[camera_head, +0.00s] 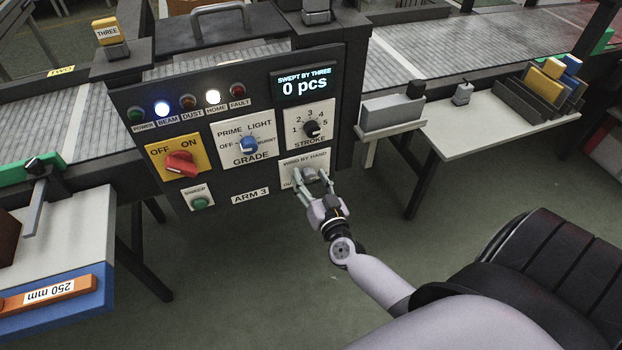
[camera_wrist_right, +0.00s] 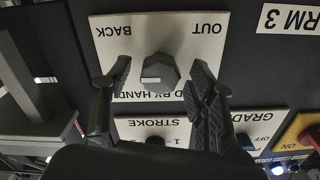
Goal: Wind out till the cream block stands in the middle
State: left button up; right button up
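The WIND BY HAND plate (camera_head: 292,172) is at the lower right of the dark control panel. Its grey faceted knob (camera_wrist_right: 160,72) has a white mark and sits between the words OUT and BACK in the right wrist view. My right gripper (camera_head: 311,178) reaches the plate. In the right wrist view my right gripper (camera_wrist_right: 160,80) has one finger on each side of the knob, with a gap on both sides, so it is open around it. I cannot make out a cream block for certain. My left gripper is not in view.
The panel also carries a red OFF/ON switch (camera_head: 181,163), a blue GRADE knob (camera_head: 249,145), a STROKE knob (camera_head: 311,128) and a display (camera_head: 304,84) reading 0 pcs. A grey conveyor (camera_head: 430,48) runs behind. A side table (camera_head: 490,130) holds coloured blocks in a rack.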

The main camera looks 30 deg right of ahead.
jog(key=c, duration=1.1)
jog(key=shift+r+n+p, duration=0.25)
jog(key=shift+n+p, duration=0.45)
jog(key=shift+p, duration=0.45)
jog(key=n+p, duration=0.3)
jog(key=shift+p, duration=0.3)
jog(key=n+p, duration=0.2)
jog(key=n, duration=0.2)
jog(key=shift+f+n+p, duration=0.1)
jog(key=shift+n+p, duration=0.3)
jog(key=n+p, duration=0.1)
jog(key=n, duration=0.1)
jog(key=shift+a+n, duration=0.1)
jog(key=shift+n, duration=0.2)
jog(key=shift+f+n, duration=0.15)
jog(key=shift+n, duration=1.25)
